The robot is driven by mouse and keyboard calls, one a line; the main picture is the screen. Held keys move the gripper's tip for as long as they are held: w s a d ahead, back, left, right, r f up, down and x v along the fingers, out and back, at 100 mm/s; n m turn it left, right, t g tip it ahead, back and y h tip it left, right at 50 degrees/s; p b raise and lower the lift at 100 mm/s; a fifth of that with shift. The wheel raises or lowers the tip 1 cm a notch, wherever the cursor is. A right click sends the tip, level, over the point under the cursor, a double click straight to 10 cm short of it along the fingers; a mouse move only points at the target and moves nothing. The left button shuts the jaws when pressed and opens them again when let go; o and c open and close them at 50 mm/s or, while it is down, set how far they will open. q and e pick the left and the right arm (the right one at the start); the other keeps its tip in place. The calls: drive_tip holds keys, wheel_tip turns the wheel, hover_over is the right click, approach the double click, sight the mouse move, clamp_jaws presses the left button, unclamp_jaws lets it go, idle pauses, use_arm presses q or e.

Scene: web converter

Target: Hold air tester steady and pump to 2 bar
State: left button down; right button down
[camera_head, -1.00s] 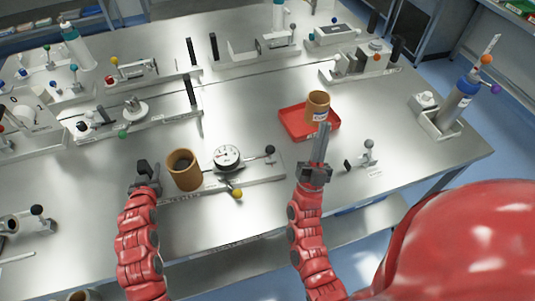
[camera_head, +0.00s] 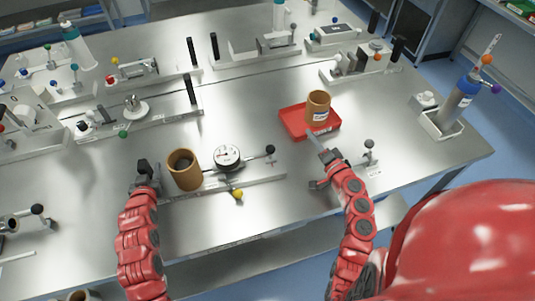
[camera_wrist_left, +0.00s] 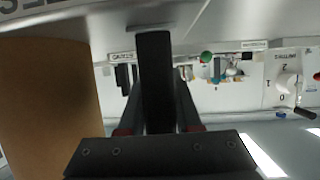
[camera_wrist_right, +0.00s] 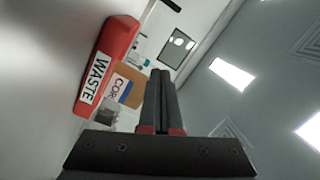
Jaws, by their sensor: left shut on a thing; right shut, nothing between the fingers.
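The air tester is a long grey base (camera_head: 255,183) with a round white dial gauge (camera_head: 228,157), a black ball knob (camera_head: 270,149) and a yellow ball (camera_head: 237,195). A brown cardboard core (camera_head: 184,169) stands near its left end and fills the left side of the left wrist view (camera_wrist_left: 45,95). My left gripper (camera_head: 145,168) is shut on a black upright handle (camera_wrist_left: 154,75) at the base's left end. My right gripper (camera_head: 312,137) is shut and empty, to the right of the black knob and apart from it, its fingers pointing toward the red tray.
The red WASTE tray (camera_head: 293,120) holds a labelled core (camera_head: 318,106), both also in the right wrist view. A small stand with a grey ball (camera_head: 369,144) is just right of my right gripper. Other fixtures line the table's back and left. The front middle is bare.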

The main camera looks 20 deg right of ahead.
drive_tip(key=s+f+m, duration=0.1)
drive_tip(key=s, duration=0.2)
drive_tip(key=s+d+f+m+y, duration=0.1)
drive_tip(key=s, duration=0.2)
drive_tip(key=s+m, duration=0.1)
drive_tip(key=s, duration=0.2)
drive_tip(key=shift+d+f+t+y, duration=0.4)
drive_tip(key=shift+y, duration=0.9)
drive_tip(key=s, duration=0.5)
drive_tip(key=shift+a+r, duration=0.1)
drive_tip(key=shift+a, duration=0.15)
drive_tip(key=s+y, duration=0.1)
drive_tip(key=s, duration=0.1)
drive_tip(key=s+a+f+g+y, duration=0.1)
drive_tip(key=s, duration=0.1)
drive_tip(key=s+y, duration=0.1)
drive_tip(key=s, duration=0.1)
drive_tip(key=shift+s+a+f+g+y, duration=0.15)
drive_tip(key=shift+a+f+g+y, duration=0.15)
drive_tip(key=shift+a+y, duration=0.1)
drive_tip(key=shift+a, duration=0.2)
approach(270, 152)
drive_tip(key=w, duration=0.6)
drive_tip(key=shift+w+a, duration=0.2)
drive_tip(key=shift+w, duration=0.2)
